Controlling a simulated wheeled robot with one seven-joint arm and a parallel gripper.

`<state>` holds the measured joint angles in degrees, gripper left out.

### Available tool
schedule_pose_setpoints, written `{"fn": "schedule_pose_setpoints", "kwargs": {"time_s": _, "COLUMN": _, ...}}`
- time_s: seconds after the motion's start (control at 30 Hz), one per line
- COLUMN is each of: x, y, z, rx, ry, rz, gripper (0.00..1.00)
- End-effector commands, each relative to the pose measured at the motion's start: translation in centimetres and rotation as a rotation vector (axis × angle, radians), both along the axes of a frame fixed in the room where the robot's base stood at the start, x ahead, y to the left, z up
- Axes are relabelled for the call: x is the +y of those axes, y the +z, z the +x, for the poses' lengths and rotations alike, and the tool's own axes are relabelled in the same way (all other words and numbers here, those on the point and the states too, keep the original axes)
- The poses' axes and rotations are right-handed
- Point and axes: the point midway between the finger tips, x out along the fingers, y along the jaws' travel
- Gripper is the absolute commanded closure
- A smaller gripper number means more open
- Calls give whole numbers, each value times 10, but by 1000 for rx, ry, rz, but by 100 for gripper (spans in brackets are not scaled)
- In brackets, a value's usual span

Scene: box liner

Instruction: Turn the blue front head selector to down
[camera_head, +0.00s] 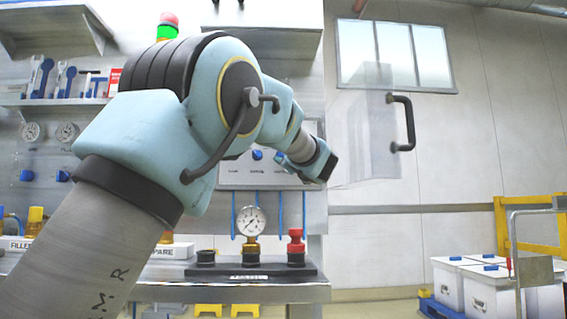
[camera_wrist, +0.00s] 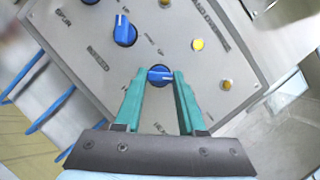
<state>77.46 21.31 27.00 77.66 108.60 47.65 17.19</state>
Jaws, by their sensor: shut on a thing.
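A blue selector knob (camera_wrist: 160,75) sits on the grey control panel (camera_wrist: 85,60), with short labels around it that are too blurred to read. My gripper (camera_wrist: 160,79) is shut on this knob, one green finger on each side of it. The knob's pale pointer line lies roughly crosswise between the fingers in the wrist view. In the head view my arm reaches the panel (camera_head: 235,180) from the left; the fingers and the held knob are hidden there.
Another blue knob (camera_wrist: 124,31) and yellow buttons (camera_wrist: 198,45) are close by on the panel. A clear guard with a black handle (camera_head: 402,122) stands to the right of my arm. A pressure gauge (camera_head: 250,221) and a red-capped fitting (camera_head: 296,242) stand below.

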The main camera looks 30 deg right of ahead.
Motion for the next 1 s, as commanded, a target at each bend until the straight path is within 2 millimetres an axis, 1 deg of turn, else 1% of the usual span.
{"fn": "schedule_pose_setpoints", "kwargs": {"time_s": 0.03, "x": -1, "y": -3, "z": 0, "rx": -2, "ry": -2, "rz": 10, "gripper": 100}}
{"fn": "schedule_pose_setpoints", "kwargs": {"time_s": 0.57, "x": -1, "y": -2, "z": 0, "rx": -10, "ry": -2, "rz": 31, "gripper": 100}}
{"fn": "schedule_pose_setpoints", "kwargs": {"time_s": 0.6, "x": -1, "y": -2, "z": 0, "rx": -10, "ry": -2, "rz": 31, "gripper": 57}}
{"fn": "schedule_pose_setpoints", "kwargs": {"time_s": 0.83, "x": 0, "y": -1, "z": 0, "rx": -11, "ry": -1, "rz": 29, "gripper": 32}}
{"fn": "schedule_pose_setpoints", "kwargs": {"time_s": 1.0, "x": 0, "y": -1, "z": 0, "rx": -11, "ry": -1, "rz": 28, "gripper": 31}}
